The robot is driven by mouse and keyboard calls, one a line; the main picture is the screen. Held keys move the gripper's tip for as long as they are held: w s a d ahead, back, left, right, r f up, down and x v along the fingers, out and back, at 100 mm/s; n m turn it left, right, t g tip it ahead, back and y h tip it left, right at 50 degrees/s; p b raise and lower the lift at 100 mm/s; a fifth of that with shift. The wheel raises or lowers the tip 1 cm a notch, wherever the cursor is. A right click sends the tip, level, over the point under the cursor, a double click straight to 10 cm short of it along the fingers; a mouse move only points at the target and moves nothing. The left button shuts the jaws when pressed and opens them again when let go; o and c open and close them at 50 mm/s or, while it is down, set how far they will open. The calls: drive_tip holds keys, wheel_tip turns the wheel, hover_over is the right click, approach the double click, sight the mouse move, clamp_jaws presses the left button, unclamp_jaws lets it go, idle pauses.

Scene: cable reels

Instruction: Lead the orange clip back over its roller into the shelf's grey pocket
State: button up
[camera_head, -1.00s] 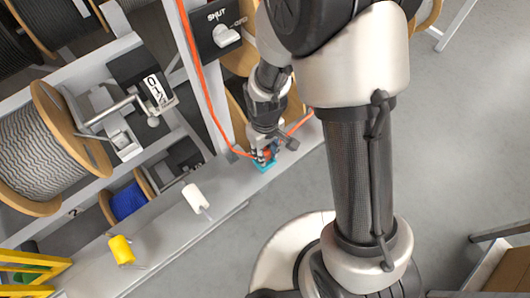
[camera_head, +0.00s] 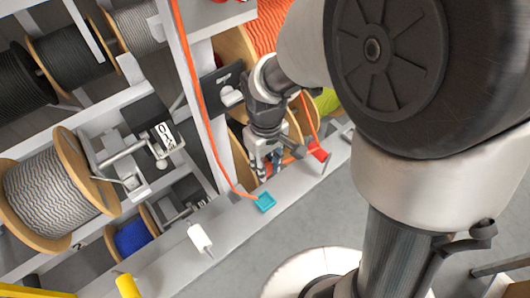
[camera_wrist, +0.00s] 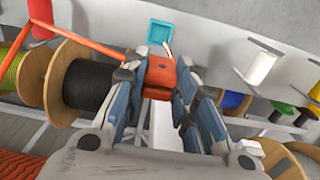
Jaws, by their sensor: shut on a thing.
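The orange clip (camera_wrist: 160,76) is between the fingers of my gripper (camera_wrist: 160,90), which is shut on it. In the head view my gripper (camera_head: 267,172) hangs above the shelf's front ledge, and the clip is mostly hidden by its fingers. An orange cord (camera_wrist: 98,46) comes to the clip from the left in the wrist view. In the head view it passes close to a red roller (camera_head: 318,152) right of the gripper; I cannot tell whether it rests on it. I cannot make out a grey pocket.
A long orange line (camera_head: 200,105) runs down the upright towards the teal pocket. A white roller (camera_head: 200,238) and a yellow roller (camera_head: 128,285) stand along the ledge (camera_head: 232,222). Cable reels (camera_head: 50,190) fill the shelf behind. Floor at the right is open.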

sight(266, 165)
drive_tip(key=shift+r, duration=0.1)
wheel_tip(266, 165, up, 5)
drive_tip(key=p, duration=0.4)
idle(0.3)
drive_tip(key=shift+f, duration=0.2)
